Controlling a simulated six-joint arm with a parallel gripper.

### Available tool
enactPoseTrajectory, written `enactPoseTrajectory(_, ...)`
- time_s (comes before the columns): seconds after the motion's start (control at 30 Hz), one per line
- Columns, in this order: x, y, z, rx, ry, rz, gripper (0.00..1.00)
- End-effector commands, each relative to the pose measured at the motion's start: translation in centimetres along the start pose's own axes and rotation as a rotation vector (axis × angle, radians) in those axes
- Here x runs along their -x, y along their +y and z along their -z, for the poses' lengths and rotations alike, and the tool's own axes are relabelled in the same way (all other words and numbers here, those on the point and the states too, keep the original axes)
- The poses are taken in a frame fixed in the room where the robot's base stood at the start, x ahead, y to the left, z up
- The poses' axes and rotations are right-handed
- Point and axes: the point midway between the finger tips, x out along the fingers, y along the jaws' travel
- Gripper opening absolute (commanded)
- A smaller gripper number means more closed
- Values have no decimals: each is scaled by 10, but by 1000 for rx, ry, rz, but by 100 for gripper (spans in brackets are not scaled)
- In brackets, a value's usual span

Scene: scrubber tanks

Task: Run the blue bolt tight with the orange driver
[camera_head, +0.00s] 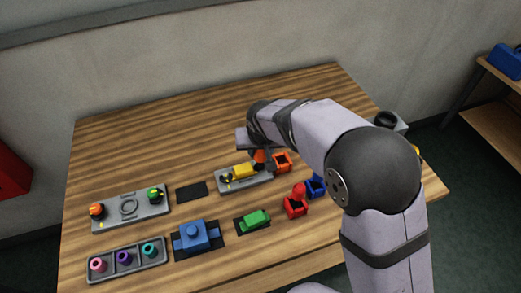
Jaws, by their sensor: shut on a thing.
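My gripper (257,147) is above the grey plate (262,182) near the middle of the table, pointing down and partly hidden by my own wrist. It is shut on the orange driver (260,158), whose small visible part hangs over the right half of the plate. A yellow block (243,171) sits on this plate, left of the driver. The orange holder (282,163) just to the right looks empty. I cannot make out a blue bolt; the driver's tip and what lies under it are too small or hidden to tell.
A red holder (296,208) with a red tool and a blue holder (315,187) stand to the right. A blue block (194,236) and a green block (256,219) lie on dark mats in front. A knobbed plate (130,208) and cup tray (124,259) are left. The table's back is clear.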

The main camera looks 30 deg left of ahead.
Motion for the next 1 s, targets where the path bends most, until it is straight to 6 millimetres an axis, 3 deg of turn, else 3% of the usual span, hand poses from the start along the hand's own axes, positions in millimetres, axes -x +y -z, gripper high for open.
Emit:
enactPoseTrajectory(0.17, 2, 1, -1, -1, -6, -2, 1)
enactPoseTrajectory(0.8, 43, 0, 18, -1, 0, 0, 1)
enactPoseTrajectory(1.0, 47, 0, 20, -1, 0, 0, 1)
